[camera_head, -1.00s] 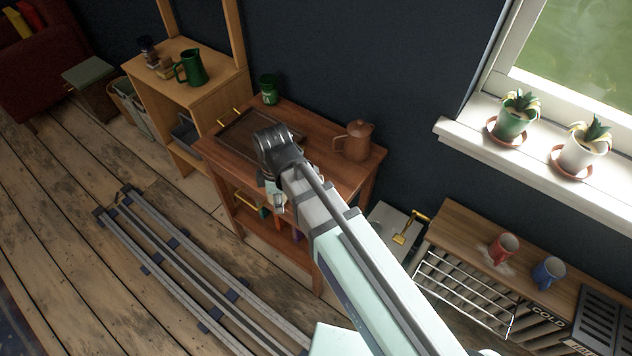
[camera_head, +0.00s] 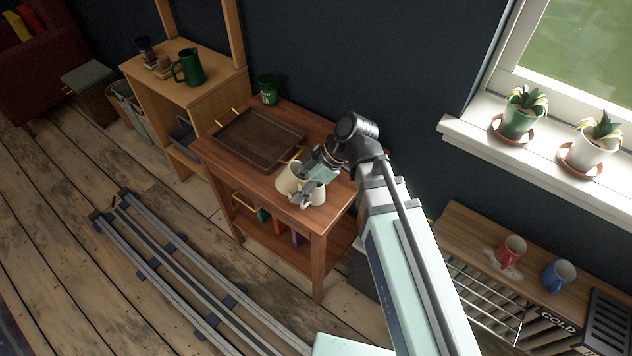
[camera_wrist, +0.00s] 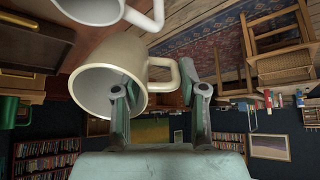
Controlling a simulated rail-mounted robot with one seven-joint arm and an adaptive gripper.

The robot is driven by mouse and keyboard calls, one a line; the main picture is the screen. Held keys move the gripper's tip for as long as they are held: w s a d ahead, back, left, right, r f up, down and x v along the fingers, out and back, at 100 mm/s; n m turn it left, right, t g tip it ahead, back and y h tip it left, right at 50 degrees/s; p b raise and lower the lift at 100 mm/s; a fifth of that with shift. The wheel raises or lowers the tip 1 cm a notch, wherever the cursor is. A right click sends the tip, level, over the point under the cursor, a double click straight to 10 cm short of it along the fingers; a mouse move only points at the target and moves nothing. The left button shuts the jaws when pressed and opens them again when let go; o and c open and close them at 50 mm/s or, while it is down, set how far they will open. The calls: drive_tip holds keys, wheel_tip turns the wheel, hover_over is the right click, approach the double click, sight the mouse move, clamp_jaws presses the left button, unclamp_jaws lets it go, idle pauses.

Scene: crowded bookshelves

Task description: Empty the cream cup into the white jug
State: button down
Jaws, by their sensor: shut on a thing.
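The cream cup (camera_head: 289,179) is near the front of the brown wooden cabinet, its mouth facing up and towards my gripper (camera_head: 312,170). In the wrist view my gripper (camera_wrist: 160,96) is shut on the cream cup (camera_wrist: 84,92): one finger is inside its mouth, the other beyond its handle. The white jug (camera_head: 315,196) stands right beside the cup, near the cabinet's front edge; part of it shows at the top of the wrist view (camera_wrist: 88,10). I cannot tell what the cup contains, or whether it touches the cabinet top.
A dark tray (camera_head: 258,140) with yellow handles lies left of the cup. A green can (camera_head: 268,89) stands at the back corner. A green jug (camera_head: 189,68) is on the shelf unit to the left. Red (camera_head: 511,250) and blue (camera_head: 558,275) mugs stand on the right counter.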

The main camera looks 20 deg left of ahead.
drive_tip(key=shift+d+y+b, duration=0.15)
drive_tip(key=shift+y+b, duration=0.15)
drive_tip(key=shift+w+d+r+g+y, duration=0.15)
drive_tip(key=shift+r+g+y, duration=0.25)
drive_tip(key=shift+y, duration=0.45)
drive_tip(key=shift+w+d+r+g+y, duration=0.1)
drive_tip(key=shift+d+r+g+y, duration=0.1)
drive_tip(key=shift+g+y, duration=0.5)
drive_tip(key=shift+r+y, duration=0.1)
drive_tip(key=shift+y, duration=0.45)
drive_tip(key=shift+d+f+g+y+b, duration=0.15)
drive_tip(key=shift+f+g+y+b, duration=0.2)
drive_tip(key=shift+f+y, duration=0.3)
drive_tip(key=shift+w+d+r+g+y+p, duration=0.25)
drive_tip(key=shift+d+g+y+p, duration=0.15)
drive_tip(key=shift+y, duration=0.55)
drive_tip(key=shift+d+g+y+b, duration=0.2)
drive_tip(key=shift+y+b, duration=0.5)
drive_tip(key=shift+b, duration=1.15)
drive_tip(key=shift+a+r, duration=0.1)
drive_tip(key=shift+r, duration=0.35)
drive_tip(key=shift+y, duration=0.3)
drive_tip(key=shift+r+g+b, duration=0.15)
drive_tip(key=shift+g+b, duration=0.1)
drive_tip(key=shift+b, duration=0.15)
